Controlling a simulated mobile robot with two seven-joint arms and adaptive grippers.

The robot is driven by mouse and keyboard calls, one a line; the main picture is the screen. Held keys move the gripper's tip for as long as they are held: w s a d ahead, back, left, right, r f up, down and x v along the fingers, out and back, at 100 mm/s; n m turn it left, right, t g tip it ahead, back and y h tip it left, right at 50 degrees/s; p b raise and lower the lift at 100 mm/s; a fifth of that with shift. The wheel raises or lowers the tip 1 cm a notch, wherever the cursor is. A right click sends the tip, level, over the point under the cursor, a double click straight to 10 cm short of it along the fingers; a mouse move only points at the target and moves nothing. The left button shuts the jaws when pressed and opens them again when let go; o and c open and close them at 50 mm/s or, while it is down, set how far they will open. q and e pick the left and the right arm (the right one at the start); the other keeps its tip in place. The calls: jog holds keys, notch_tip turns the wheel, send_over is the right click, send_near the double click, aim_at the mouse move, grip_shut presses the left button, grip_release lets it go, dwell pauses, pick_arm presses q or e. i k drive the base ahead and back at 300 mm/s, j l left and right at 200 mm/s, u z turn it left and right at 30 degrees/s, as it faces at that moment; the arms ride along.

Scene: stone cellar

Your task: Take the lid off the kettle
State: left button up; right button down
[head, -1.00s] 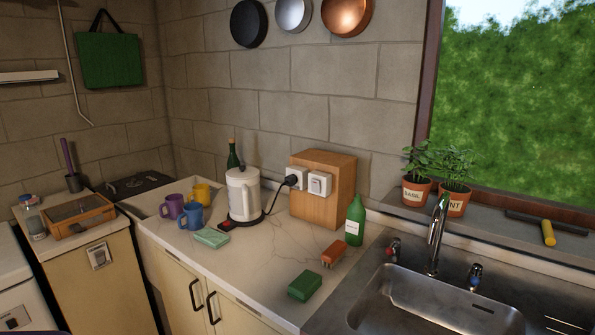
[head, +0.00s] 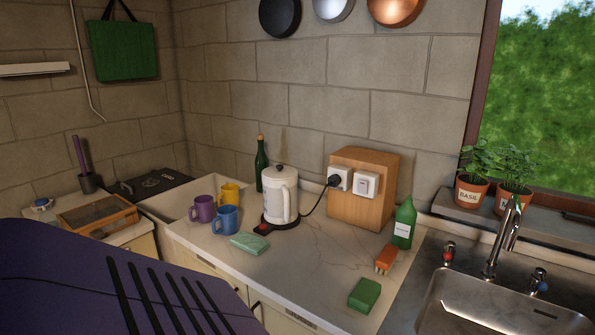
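The white kettle (head: 279,196) stands upright on its dark base (head: 276,226) on the counter, its handle facing right. Its lid (head: 280,171) is on top, with a small dark knob. A purple part of my own arm or body (head: 120,285) fills the lower left of the head view and hides the cabinet fronts there. Neither gripper shows in this view.
Purple (head: 203,208), blue (head: 225,219) and yellow (head: 229,194) mugs stand left of the kettle. A dark green bottle (head: 261,168) is close behind it. A wooden box with sockets (head: 364,190) stands right, its cord reaching the kettle base. The countertop (head: 310,265) in front is mostly clear.

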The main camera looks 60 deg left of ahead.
aim_at(279, 172)
jog(key=k+j+z, duration=0.25)
jog(key=j, duration=0.2)
jog(key=k+j+z, duration=0.2)
jog(key=j, duration=0.25)
jog(key=k+j+z, duration=0.1)
jog(key=k+j, duration=0.65)
jog(key=j, duration=0.1)
